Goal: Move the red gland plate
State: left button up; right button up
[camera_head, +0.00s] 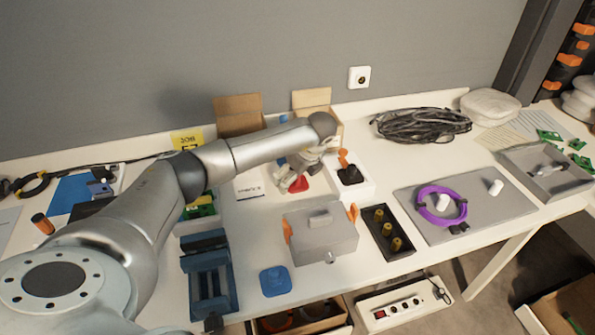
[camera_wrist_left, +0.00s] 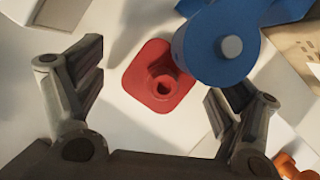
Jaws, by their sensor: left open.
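The red gland plate (camera_head: 301,184) lies on the white surface behind the grey box, partly hidden by my left gripper in the head view. In the left wrist view the red plate (camera_wrist_left: 140,82) is a rounded square with a raised round collar and a dark hole. My left gripper (camera_head: 292,181) is open above it. In the left wrist view the fingers of my left gripper (camera_wrist_left: 158,84) stand apart on either side of the plate, with nothing between them touching it as far as I can see. My right gripper is not in view.
A blue part (camera_wrist_left: 215,45) with a grey pin stands close beside the red plate, near the right finger. A grey box (camera_head: 320,238) with orange sides is in front. A blue plate (camera_head: 275,281) lies near the front edge. A black-knobbed white box (camera_head: 351,179) is at right.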

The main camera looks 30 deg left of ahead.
pick_arm(q)
jog(key=shift+s, duration=0.1)
jog(key=c, duration=1.2)
jog(key=o, duration=1.1)
jog(key=shift+f, duration=0.1)
jog(key=v, duration=1.2)
